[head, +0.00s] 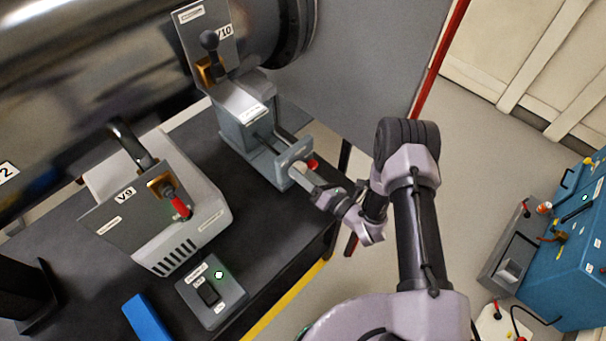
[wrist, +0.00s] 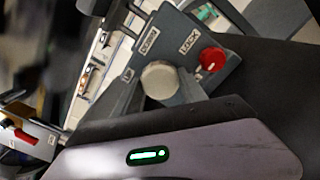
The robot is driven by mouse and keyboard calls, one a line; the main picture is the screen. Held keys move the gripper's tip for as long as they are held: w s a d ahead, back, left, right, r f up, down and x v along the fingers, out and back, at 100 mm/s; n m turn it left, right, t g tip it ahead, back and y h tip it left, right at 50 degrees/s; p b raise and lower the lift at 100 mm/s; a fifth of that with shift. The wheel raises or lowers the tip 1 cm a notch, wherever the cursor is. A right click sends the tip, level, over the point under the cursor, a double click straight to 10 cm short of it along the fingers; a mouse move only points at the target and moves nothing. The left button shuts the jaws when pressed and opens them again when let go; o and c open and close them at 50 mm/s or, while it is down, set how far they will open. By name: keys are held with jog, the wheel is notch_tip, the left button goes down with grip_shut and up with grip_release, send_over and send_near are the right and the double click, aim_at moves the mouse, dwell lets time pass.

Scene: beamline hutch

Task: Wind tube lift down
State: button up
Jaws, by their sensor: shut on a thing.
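The tube lift (head: 238,146) is a grey jack on the dark table under the large metal tube (head: 110,60). Its end plate (head: 296,158) faces my arm and carries a red lock knob (head: 313,164). In the wrist view the plate (wrist: 178,35) shows labels that seem to read DOWN and LOCK, with the red knob (wrist: 212,59) by LOCK. A pale round knob (wrist: 159,80) shows in front of the plate. My gripper (head: 326,196) is at the crank side of the lift, shut on what looks like its crank handle; the grip itself is mostly hidden.
Left of the lift are the V9 box (head: 155,205) with a red-handled lever, a small control box (head: 212,296) with a green light, and a blue block (head: 147,318). The V10 plate (head: 210,45) stands above. Blue equipment (head: 570,230) stands right; floor between is clear.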

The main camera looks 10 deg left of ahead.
jog(key=m+b, duration=0.1)
jog(key=m, duration=0.4)
jog(key=shift+f+m, duration=0.1)
jog(key=shift+m, duration=0.2)
jog(key=m+b, duration=0.1)
jog(key=m, duration=0.4)
jog(key=m+b, duration=0.2)
jog(key=m, duration=0.3)
jog(key=shift+m, duration=0.4)
jog(key=m+b, duration=0.1)
jog(key=m, duration=0.4)
jog(key=m+b, duration=0.1)
jog(key=m, duration=0.4)
jog(key=shift+m+b, duration=0.4)
jog(key=m+b, duration=0.1)
jog(key=m, duration=0.4)
jog(key=shift+m, duration=0.3)
jog(key=m+b, duration=0.2)
jog(key=m, duration=0.3)
jog(key=shift+m+b, duration=0.45)
jog(key=shift+m, duration=1.85)
